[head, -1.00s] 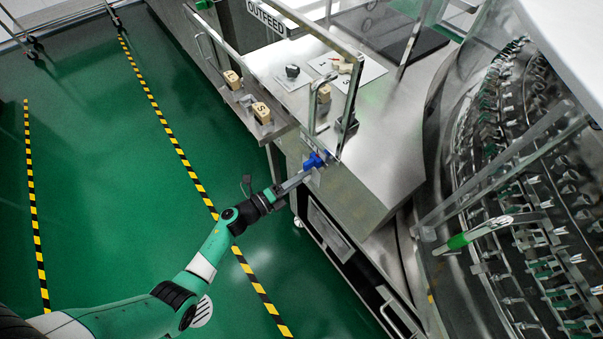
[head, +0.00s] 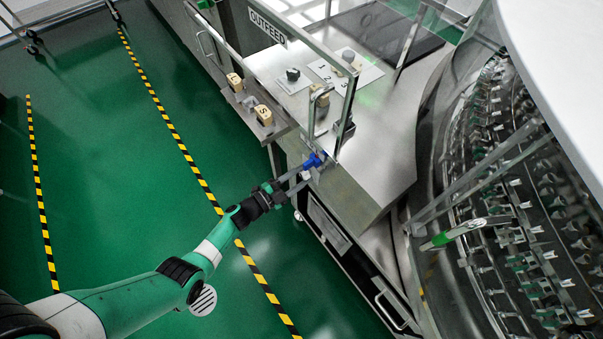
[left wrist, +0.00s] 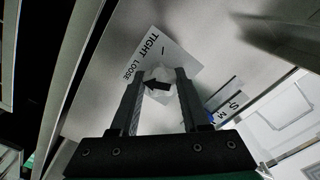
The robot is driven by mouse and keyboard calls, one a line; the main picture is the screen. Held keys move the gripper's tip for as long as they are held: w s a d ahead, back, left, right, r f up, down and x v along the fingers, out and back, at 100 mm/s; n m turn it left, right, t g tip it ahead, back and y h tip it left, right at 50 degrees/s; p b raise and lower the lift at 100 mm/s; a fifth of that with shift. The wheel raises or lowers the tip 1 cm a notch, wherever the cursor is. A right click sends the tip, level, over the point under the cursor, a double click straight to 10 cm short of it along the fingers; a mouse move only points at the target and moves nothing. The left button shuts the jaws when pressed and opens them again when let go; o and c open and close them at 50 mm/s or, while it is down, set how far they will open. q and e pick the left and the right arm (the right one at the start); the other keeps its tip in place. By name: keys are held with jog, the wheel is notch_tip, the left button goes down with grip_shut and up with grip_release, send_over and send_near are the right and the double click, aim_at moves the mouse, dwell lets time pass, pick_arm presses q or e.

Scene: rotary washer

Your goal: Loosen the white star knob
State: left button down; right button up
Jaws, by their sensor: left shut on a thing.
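The white star knob (left wrist: 160,76) shows in the left wrist view between my fingers, with a black arrow across it. The arrow's tip points left, on the LOOSE side of the white TIGHT/LOOSE label (left wrist: 150,52). My left gripper (left wrist: 160,95) is shut on the knob, one finger on each side. In the head view my left gripper (head: 296,182) reaches the near corner of the steel outfeed housing, just below a blue part (head: 313,160). The knob is small and mostly hidden there. My right gripper is not in view.
A clear guard panel with a metal frame (head: 348,105) stands just above the gripper. Wooden blocks (head: 264,115) sit on a side ledge. The rotary washer (head: 520,220) is at right. Green floor (head: 110,190) on the left is open.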

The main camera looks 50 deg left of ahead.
pick_arm(q)
jog(key=n+p, duration=0.1)
jog(key=n, duration=0.4)
jog(key=shift+n, duration=0.4)
dwell(0.3)
jog(key=shift+c, duration=1.9)
grip_release()
jog(key=shift+s, duration=0.3)
jog(key=s+a+p, duration=0.1)
jog(key=s+p, duration=0.3)
jog(key=s, duration=0.7)
jog(key=shift+a, duration=0.25)
